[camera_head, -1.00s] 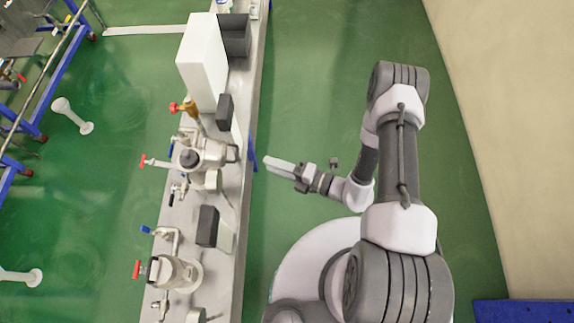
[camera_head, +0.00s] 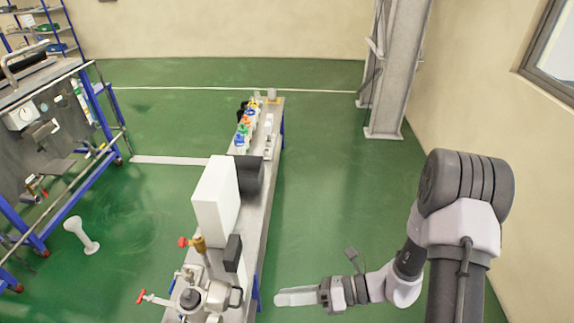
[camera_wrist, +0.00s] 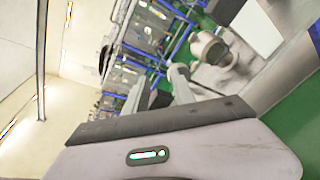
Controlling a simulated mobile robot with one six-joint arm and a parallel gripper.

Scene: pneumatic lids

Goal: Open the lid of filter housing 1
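A metal filter housing (camera_head: 207,297) with a dark round knob on top stands on the long narrow bench at the bottom of the head view, partly cut off by the frame edge. Its lid looks closed. I cannot read a number on it. A metal cylindrical body, likely a housing, shows in the wrist view (camera_wrist: 212,50). My gripper (camera_head: 280,297) is to the right of the bench, apart from the housing, pointing left toward it. In the wrist view its two fingers (camera_wrist: 160,92) stand apart with nothing between them.
The bench (camera_head: 262,190) carries a white box (camera_head: 215,200), a dark bin (camera_head: 249,175) and several coloured items (camera_head: 243,132) at its far end. Red-handled valves (camera_head: 152,298) stick out left of the housing. Green floor right of the bench is clear up to a column (camera_head: 390,75).

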